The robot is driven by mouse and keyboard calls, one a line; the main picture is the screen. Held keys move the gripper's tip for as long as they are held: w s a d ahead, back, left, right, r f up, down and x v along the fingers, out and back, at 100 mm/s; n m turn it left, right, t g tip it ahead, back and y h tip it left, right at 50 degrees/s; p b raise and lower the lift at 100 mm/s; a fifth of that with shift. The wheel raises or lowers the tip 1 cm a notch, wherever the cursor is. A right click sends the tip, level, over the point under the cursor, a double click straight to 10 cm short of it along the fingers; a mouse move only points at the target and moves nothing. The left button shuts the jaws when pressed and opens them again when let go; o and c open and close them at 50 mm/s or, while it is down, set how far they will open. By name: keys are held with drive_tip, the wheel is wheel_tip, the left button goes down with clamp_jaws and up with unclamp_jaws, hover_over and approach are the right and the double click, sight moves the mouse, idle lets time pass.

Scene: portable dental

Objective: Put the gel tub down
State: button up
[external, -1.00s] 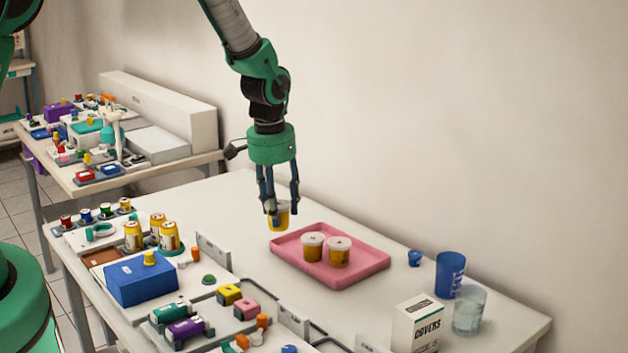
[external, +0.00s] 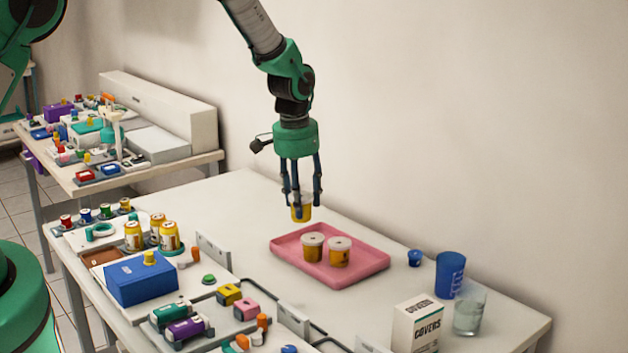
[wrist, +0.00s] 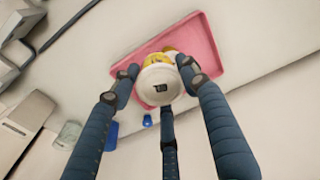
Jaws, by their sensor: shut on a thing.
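My gripper (external: 302,198) is shut on the gel tub (external: 302,213), a small yellow tub with a white lid. It holds the tub upright in the air above the far left part of the pink tray (external: 368,268). In the wrist view the tub's white lid (wrist: 160,86) sits between my fingers, with the pink tray (wrist: 204,44) below it. Two similar amber tubs with white lids, a left one (external: 312,250) and a right one (external: 340,255), stand side by side in the tray. In the wrist view they are mostly hidden behind the held tub.
A small blue item (external: 414,258), a blue cup (external: 450,275), a clear glass (external: 469,314) and a white covers box (external: 418,326) stand right of the tray. Several bottles, a blue box (external: 142,280) and small coloured items crowd the left. The tabletop behind the tray is clear.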

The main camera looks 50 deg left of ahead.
drive_tip(key=w+a, duration=0.1)
drive_tip(key=w, duration=0.7)
drive_tip(key=shift+w+a+f+p, duration=0.2)
drive_tip(key=shift+a+f+p, duration=0.1)
drive_tip(key=shift+f, duration=0.1)
drive_tip(key=shift+f, duration=0.1)
wheel_tip(320, 180, down, 3)
drive_tip(key=shift+f, duration=0.15)
drive_tip(key=shift+f+b, duration=0.3)
drive_tip(key=shift+f, duration=0.3)
drive_tip(key=o, duration=1.2)
drive_tip(key=shift+r, duration=0.1)
